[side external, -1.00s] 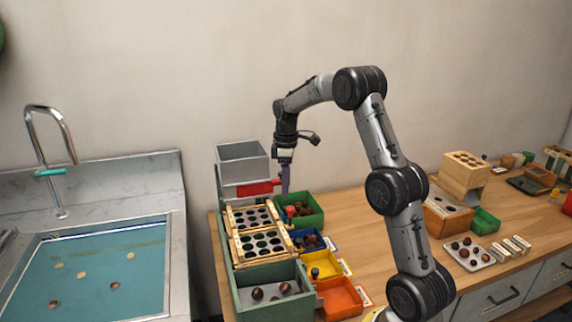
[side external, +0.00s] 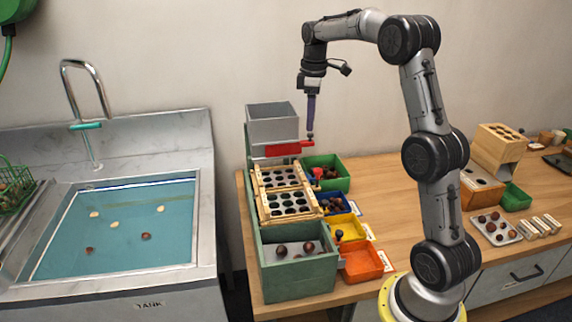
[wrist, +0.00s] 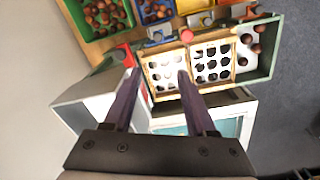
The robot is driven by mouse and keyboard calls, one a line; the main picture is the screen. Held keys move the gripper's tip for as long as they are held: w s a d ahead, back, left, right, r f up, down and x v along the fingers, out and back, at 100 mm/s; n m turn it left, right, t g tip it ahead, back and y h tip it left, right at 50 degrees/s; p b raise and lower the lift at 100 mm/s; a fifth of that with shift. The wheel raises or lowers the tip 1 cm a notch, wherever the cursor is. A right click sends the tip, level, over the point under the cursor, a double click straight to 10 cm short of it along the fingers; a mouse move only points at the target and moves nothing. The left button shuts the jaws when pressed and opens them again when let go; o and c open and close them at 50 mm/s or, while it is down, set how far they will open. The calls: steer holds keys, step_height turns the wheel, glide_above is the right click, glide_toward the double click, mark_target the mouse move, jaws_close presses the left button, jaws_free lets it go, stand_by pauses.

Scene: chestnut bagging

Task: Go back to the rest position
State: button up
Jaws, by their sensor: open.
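My gripper (side external: 310,136) hangs pointing down beside the grey hopper (side external: 272,125), near the outer end of a red bar (side external: 288,148). Its long purple fingers are spread apart in the wrist view (wrist: 158,74), with nothing held between them. The pale wooden frames with round holes (side external: 284,190) lie below, in the green sorting stand (side external: 298,272). They also show beyond the fingertips in the wrist view (wrist: 188,62). Several chestnuts (side external: 281,249) lie in the stand's front tray.
Green (side external: 340,181), blue (side external: 344,206), yellow (side external: 353,240) and orange (side external: 361,262) bins line the stand's right side. A sink tank (side external: 120,232) with floating pieces is at left. A chestnut tray (side external: 494,228) lies right. The air above the bins is free.

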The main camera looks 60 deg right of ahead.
steer(key=s+a+r+n+t, duration=0.1)
steer(key=s+a+r+t, duration=0.1)
steer(key=s+a+r, duration=0.5)
steer(key=s+a+r+n+t, duration=0.1)
steer(key=s+a+r, duration=0.25)
steer(key=a, duration=0.75)
steer(key=s+a+f+m+t, duration=0.1)
steer(key=s+a+f+m, duration=0.2)
steer(key=s+f, duration=0.2)
steer(key=s+a+f+m+t, duration=0.1)
steer(key=s+a+f+m, duration=0.3)
steer(key=s, duration=0.5)
steer(key=shift+f, duration=0.55)
steer(key=shift+s+a, duration=0.1)
steer(key=shift+c, duration=0.2)
